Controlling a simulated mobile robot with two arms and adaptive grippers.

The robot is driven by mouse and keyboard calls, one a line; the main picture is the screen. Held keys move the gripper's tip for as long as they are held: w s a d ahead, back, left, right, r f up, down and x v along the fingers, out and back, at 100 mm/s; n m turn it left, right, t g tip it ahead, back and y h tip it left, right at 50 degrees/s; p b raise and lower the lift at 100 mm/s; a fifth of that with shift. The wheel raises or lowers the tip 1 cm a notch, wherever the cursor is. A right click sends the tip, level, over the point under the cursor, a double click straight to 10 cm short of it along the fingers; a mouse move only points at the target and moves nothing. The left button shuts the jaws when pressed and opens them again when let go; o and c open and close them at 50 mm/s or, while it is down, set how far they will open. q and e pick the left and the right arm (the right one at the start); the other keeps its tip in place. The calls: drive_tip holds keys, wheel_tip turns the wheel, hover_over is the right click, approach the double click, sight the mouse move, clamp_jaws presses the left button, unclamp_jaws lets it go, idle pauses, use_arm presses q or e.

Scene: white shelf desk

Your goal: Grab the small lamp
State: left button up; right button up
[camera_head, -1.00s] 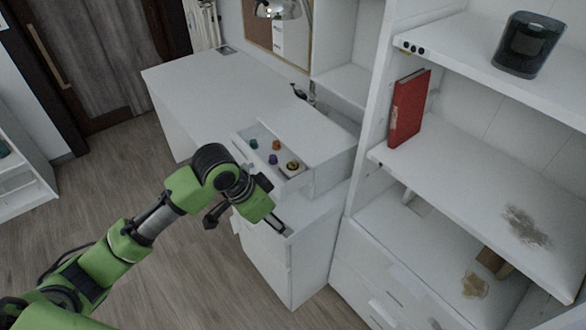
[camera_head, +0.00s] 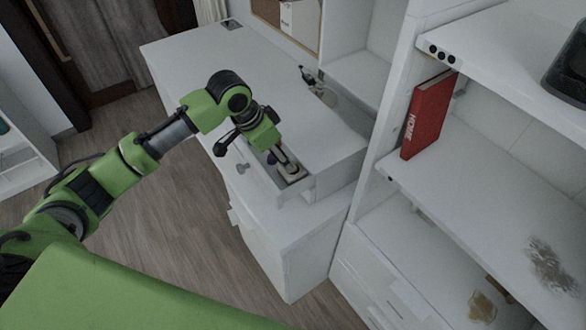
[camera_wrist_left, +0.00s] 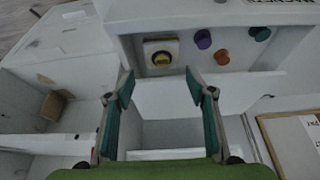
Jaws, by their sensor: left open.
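My left gripper (camera_head: 284,156) is over the open drawer of the white desk, and the left wrist view shows it open and empty (camera_wrist_left: 160,88). In the drawer, ahead of the fingers, lies a small square white piece with a yellow round middle (camera_wrist_left: 161,54); I cannot tell whether it is a small lamp. It also shows in the head view (camera_head: 293,174), partly hidden by the gripper. No lamp can be clearly made out now. A small dark object (camera_head: 307,75) stands at the back of the desk. My right gripper is not in view.
The open drawer (camera_head: 255,180) also holds purple (camera_wrist_left: 203,39), orange (camera_wrist_left: 222,57) and green (camera_wrist_left: 260,33) pieces. A red book (camera_head: 427,115) stands on the white shelf unit at the right.

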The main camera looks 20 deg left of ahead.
sight(286, 173)
use_arm(q)
drive_tip(key=x, duration=0.3)
drive_tip(key=shift+r, duration=0.1)
drive_tip(key=shift+p+x, duration=0.45)
drive_tip(key=shift+x, duration=0.6)
drive_tip(key=x, duration=0.3)
drive_tip(key=shift+w+p, duration=0.2)
drive_tip(key=shift+p, duration=0.15)
drive_tip(key=shift+f, duration=0.45)
drive_tip(key=c, duration=0.8)
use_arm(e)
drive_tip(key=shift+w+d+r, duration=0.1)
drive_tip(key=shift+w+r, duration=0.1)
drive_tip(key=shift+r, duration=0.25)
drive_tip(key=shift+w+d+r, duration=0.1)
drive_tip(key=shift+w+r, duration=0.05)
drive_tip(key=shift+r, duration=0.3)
